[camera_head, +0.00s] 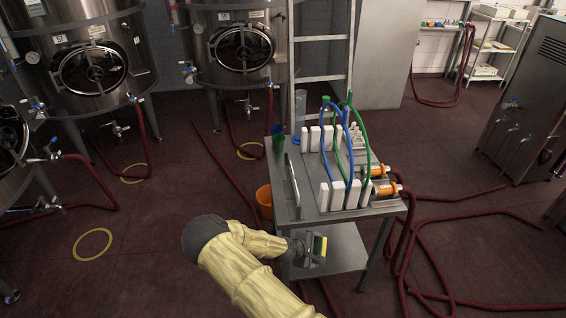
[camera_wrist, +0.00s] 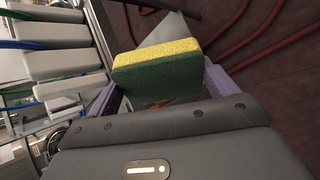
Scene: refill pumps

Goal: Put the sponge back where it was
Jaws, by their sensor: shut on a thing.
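The sponge is yellow with a dark green side. In the wrist view the sponge (camera_wrist: 160,72) sits between the purple fingers of my gripper (camera_wrist: 160,88). My gripper is shut on it. In the head view the sponge (camera_head: 319,246) shows small at the end of my gripper (camera_head: 312,250), by the front edge of the steel cart (camera_head: 300,212). The sponge is held in front of the cart top, with the lower shelf behind and below it. I cannot tell which spot the sponge came from.
White blocks (camera_head: 345,194) with blue and green hoses stand on the cart, beside orange-ended pumps (camera_head: 388,188). An orange bucket (camera_head: 265,200) is left of the cart. Red hoses (camera_head: 430,270) lie on the floor to the right. The cart top's front left is mostly clear.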

